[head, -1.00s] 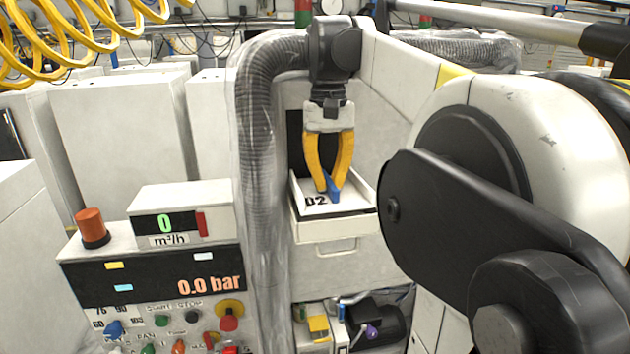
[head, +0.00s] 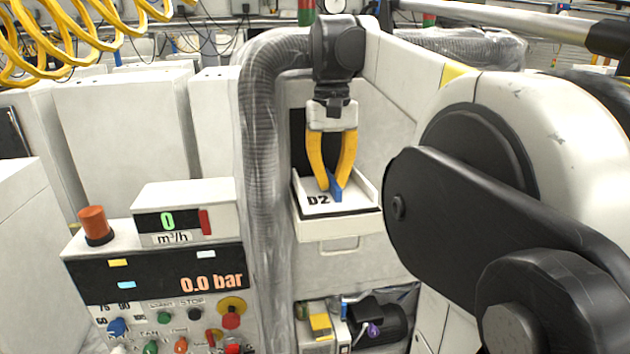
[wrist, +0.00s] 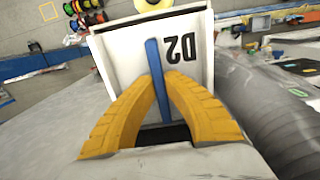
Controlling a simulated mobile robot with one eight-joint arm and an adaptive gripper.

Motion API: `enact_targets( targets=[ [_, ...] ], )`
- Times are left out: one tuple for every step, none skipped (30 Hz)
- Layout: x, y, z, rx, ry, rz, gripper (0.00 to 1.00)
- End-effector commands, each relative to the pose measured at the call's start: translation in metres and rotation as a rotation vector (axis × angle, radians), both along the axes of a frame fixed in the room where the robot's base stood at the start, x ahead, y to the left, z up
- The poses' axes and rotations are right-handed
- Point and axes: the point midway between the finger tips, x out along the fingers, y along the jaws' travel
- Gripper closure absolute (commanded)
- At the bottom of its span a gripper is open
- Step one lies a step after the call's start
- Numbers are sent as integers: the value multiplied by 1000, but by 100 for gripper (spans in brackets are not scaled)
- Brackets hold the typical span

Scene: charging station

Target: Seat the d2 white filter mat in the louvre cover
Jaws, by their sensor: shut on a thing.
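The white filter mat (head: 348,207) with black D2 lettering lies in a shallow white tray-like holder (head: 340,230) at the middle of the head view. In the wrist view the mat (wrist: 122,66) fills the space between raised white side walls. A blue rib (wrist: 154,60) stands up along it. My gripper (head: 334,186), with two yellow fingers, points down and is shut on the blue rib. I cannot tell whether the mat touches the holder's floor. No part is clearly recognisable as the louvre cover.
A grey ribbed hose (head: 262,150) runs down just left of the holder. A control panel (head: 155,270) with knobs and displays stands at lower left. A white side wall (head: 392,115) rises on the right. A shelf below holds small items (head: 320,325).

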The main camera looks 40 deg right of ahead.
Motion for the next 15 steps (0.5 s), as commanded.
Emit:
enact_targets(
  targets=[
    [0,0,-1,0,0,0,100],
    [0,0,-2,0,0,0,100],
    [0,0,-3,0,0,0,100],
    [0,0,-3,0,0,0,100],
    [0,0,-4,0,0,0,100],
    [0,0,-5,0,0,0,100],
    [0,0,-5,0,0,0,100],
    [0,0,-6,0,0,0,100],
    [0,0,-7,0,0,0,100],
    [0,0,-7,0,0,0,100],
    [0,0,-8,0,0,0,100],
    [-1,0,-9,0,0,0,100],
    [-1,0,-9,0,0,0,100],
    [-1,0,-10,0,0,0,100],
    [-1,0,-11,0,0,0,100]
  ],
)
